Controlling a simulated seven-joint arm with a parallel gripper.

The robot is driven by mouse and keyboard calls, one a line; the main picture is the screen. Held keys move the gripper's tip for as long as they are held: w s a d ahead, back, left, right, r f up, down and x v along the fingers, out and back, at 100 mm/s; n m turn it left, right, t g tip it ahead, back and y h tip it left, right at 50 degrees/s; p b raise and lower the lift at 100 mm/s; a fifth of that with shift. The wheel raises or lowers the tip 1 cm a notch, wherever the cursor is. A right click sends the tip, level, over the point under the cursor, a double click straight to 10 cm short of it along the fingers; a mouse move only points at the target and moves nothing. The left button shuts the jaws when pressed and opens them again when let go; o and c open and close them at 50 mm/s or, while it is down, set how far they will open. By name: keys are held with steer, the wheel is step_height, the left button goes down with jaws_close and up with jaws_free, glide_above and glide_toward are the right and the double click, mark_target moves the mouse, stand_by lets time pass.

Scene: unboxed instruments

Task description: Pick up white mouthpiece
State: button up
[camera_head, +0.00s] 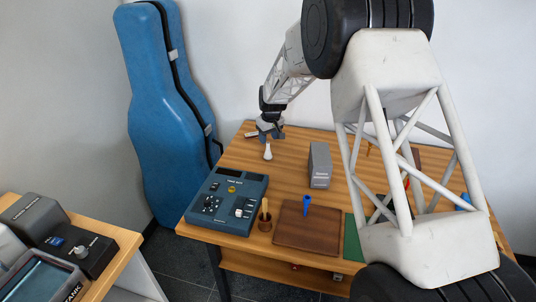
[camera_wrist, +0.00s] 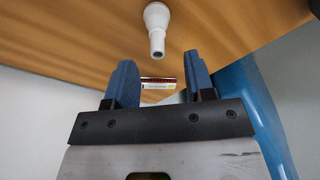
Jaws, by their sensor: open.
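The white mouthpiece (camera_head: 268,152) stands on the wooden table near its back edge, its wide end apparently down. It also shows at the top centre of the wrist view (camera_wrist: 156,22), beyond my fingertips. My gripper (camera_head: 270,137) is close behind it in the head view, low over the table's back edge. In the wrist view my gripper (camera_wrist: 160,78) has its two blue fingers apart, and the mouthpiece is not between them. A small red, white and yellow item (camera_wrist: 158,83) shows in the gap between the fingers, apparently by the table edge.
A grey box (camera_head: 319,165) stands right of the mouthpiece. A blue-grey console (camera_head: 222,200), a cup with a stick (camera_head: 265,218) and a brown board (camera_head: 290,232) bearing a blue mouthpiece (camera_head: 307,204) are nearer the front. A blue instrument case (camera_head: 165,110) stands left. My arm hides the table's right side.

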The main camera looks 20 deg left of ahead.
mark_target(268, 143)
steer(key=shift+f, duration=0.45)
steer(key=shift+w+a+f, duration=0.1)
steer(key=shift+w+f, duration=0.05)
steer(key=shift+f, duration=0.7)
steer(key=shift+w+a+f, duration=0.15)
steer(key=shift+w+f, duration=0.05)
steer(key=shift+f, duration=0.65)
steer(key=shift+w+a+f, duration=0.1)
steer(key=shift+w+f, duration=0.05)
steer(key=shift+f, duration=0.7)
jaws_close()
